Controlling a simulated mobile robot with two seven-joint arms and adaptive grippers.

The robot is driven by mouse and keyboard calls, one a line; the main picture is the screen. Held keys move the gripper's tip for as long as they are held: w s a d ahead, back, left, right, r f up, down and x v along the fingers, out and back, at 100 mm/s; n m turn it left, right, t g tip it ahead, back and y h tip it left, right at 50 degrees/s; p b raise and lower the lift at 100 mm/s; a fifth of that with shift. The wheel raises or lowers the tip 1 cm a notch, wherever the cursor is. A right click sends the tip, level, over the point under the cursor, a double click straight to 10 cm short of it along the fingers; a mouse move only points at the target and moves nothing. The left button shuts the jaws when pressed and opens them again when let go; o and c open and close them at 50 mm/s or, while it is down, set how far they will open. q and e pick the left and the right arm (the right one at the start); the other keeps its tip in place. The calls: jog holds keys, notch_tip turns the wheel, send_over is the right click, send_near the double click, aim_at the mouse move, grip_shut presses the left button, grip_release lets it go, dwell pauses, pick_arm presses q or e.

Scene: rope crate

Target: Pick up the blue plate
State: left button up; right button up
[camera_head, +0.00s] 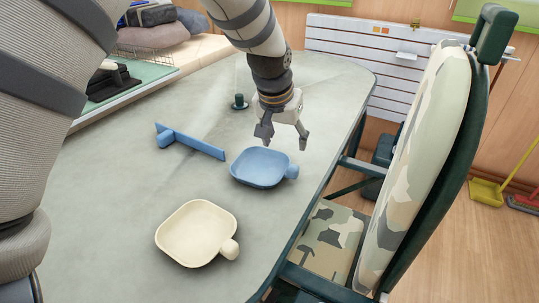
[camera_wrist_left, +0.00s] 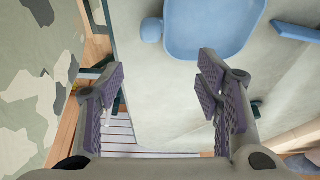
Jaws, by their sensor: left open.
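The blue plate (camera_head: 260,169) is a shallow rounded-square dish with a small round knob on its right side. It lies flat on the grey-green table. My left gripper (camera_head: 284,140) is open and empty, hanging just above and beyond the plate's far edge. In the left wrist view, the plate (camera_wrist_left: 208,28) is at the top, partly cut off, with its knob to the left. The open fingers (camera_wrist_left: 160,82) in that view are below the plate in the picture, with bare table between them. My right gripper is not in view.
A cream dish (camera_head: 198,234) with a knob lies nearer on the table (camera_head: 110,205). A long blue piece (camera_head: 200,144) lies left of the plate, and a small dark green knobbed object (camera_head: 239,102) stands beyond. A camouflage-patterned chair (camera_head: 420,150) stands close to the table's right edge.

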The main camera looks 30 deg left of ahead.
aim_at(291, 165)
pick_arm(q)
jog(key=x, duration=0.3)
jog(key=b+x, duration=0.1)
jog(key=x, duration=0.3)
jog(key=s+d+x, duration=0.1)
jog(key=x, duration=0.2)
jog(key=shift+w+f+b, duration=0.15)
jog(key=shift+f+b, duration=0.2)
jog(key=shift+f, duration=0.2)
jog(key=shift+w+f, duration=0.3)
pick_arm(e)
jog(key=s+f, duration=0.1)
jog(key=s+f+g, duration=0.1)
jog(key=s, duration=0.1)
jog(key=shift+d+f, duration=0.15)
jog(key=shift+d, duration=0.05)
pick_arm(q)
jog(key=shift+r, duration=0.1)
jog(key=shift+c, duration=0.5)
grip_shut()
